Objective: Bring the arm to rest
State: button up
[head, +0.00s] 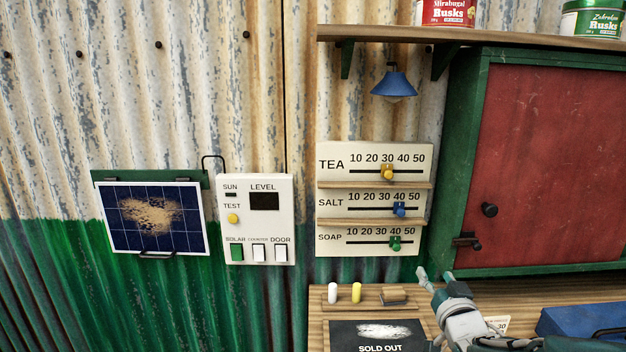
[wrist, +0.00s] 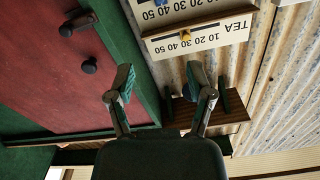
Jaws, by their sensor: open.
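My gripper (head: 435,276) is at the lower right of the head view, in front of the counter and below the soap slider. Its fingers point up towards the wall. In the wrist view the two fingers of my gripper (wrist: 162,84) are spread apart with nothing between them. Most of my arm is outside the head view; only its end shows at the bottom edge.
The price board (head: 373,150) with its sliders hangs above my gripper. The red cabinet door (head: 560,160) is shut, at right. A sold-out slate (head: 378,337) and a blue box (head: 580,320) lie on the counter (head: 317,300). A switch panel (head: 258,222) is at left.

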jog(key=s+a+f+n+g, duration=0.1)
jog(key=s+g, duration=0.3)
jog(key=s, duration=0.4)
jog(key=s+a+f+g, duration=0.1)
jog(key=s+a+g, duration=0.3)
jog(key=s, duration=0.5)
jog(key=s+a+f+n+g, duration=0.1)
jog(key=s+a+g, duration=0.2)
jog(key=s, duration=0.5)
jog(key=shift+s+a+f+n+g, duration=0.2)
jog(key=shift+s+f+n+g, duration=0.15)
jog(key=shift+g, duration=0.35)
